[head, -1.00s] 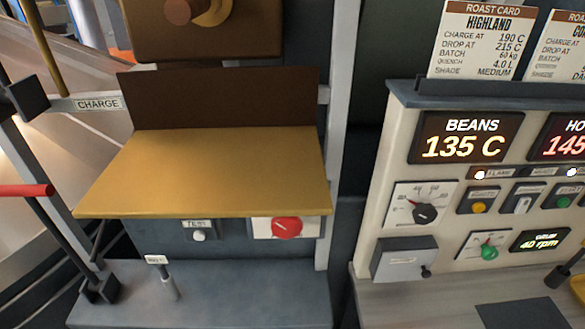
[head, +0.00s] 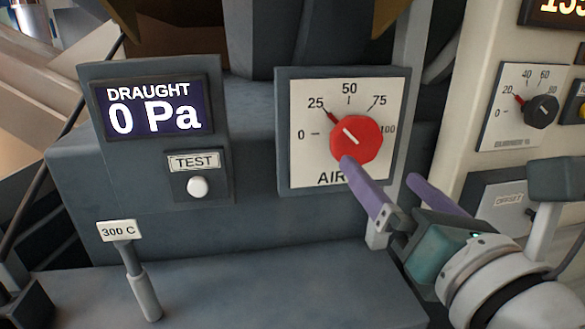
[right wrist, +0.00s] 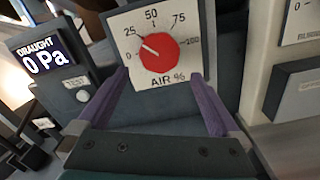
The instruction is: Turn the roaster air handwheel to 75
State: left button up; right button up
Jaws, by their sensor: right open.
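The roaster air handwheel is a red knob (head: 356,138) on a white dial plate (head: 308,168) marked 0 to 100 and "AIR". Its pointer is by the 25 mark. The red knob also shows in the right wrist view (right wrist: 159,53), beyond the fingertips. My right gripper (head: 380,168) has purple fingers and is open. One finger's tip overlaps the knob's lower edge in the head view; the other is off to the right. In the wrist view the knob lies ahead between the fingers, and I cannot tell whether they touch it. My left gripper is not in view.
A draught display (head: 152,107) reads 0 Pa left of the dial, above a white TEST button (head: 198,187). A small post tagged 300 C (head: 145,290) stands at lower left. A control panel with a burner dial (head: 518,107) stands at right.

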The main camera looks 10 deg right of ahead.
aim_at(357, 148)
jog(key=w, duration=1)
jog(key=shift+a, duration=0.25)
jog(key=c, duration=1.1)
